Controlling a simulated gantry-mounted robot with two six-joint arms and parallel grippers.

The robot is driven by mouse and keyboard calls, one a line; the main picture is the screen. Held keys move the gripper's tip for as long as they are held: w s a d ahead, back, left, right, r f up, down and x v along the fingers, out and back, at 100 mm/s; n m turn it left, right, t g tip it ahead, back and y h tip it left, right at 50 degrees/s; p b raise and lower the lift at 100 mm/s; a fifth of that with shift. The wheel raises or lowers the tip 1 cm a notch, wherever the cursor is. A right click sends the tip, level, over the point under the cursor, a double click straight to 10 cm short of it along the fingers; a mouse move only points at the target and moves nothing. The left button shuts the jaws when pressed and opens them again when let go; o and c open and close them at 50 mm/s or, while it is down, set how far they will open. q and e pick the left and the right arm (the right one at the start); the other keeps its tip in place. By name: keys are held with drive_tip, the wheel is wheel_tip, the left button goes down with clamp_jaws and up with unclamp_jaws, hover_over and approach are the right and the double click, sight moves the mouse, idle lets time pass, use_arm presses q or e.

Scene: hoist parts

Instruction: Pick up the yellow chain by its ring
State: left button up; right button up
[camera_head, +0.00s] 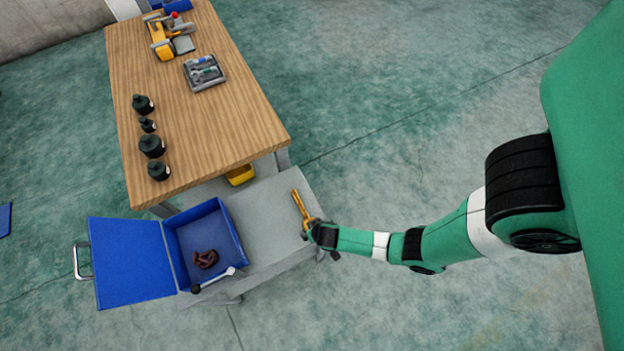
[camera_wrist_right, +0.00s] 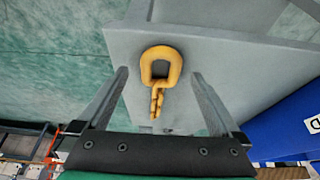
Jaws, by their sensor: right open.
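The yellow chain (camera_head: 299,205) lies on the grey low bench, its length running up and left from my right gripper (camera_head: 312,231). In the right wrist view, the ring (camera_wrist_right: 174,68) is a thick yellow loop, with the chain links (camera_wrist_right: 157,101) trailing from it towards the gripper's base. My right gripper is open, with one finger on each side of the ring in that view; a gap shows on both sides. I cannot tell how far the fingertips are above the bench. The left gripper is not in view.
An open blue box (camera_head: 236,222) stands on the grey bench (camera_head: 262,215) left of the chain, with a brown chain (camera_head: 205,259) inside. A wooden table (camera_head: 205,120) behind holds several black weights, a grey tray (camera_head: 204,72) and yellow hoist parts (camera_head: 160,38).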

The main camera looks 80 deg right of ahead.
drive_tip(key=shift+x, duration=0.75)
drive_tip(key=shift+c, duration=0.2)
drive_tip(key=shift+r, duration=0.1)
clamp_jaws()
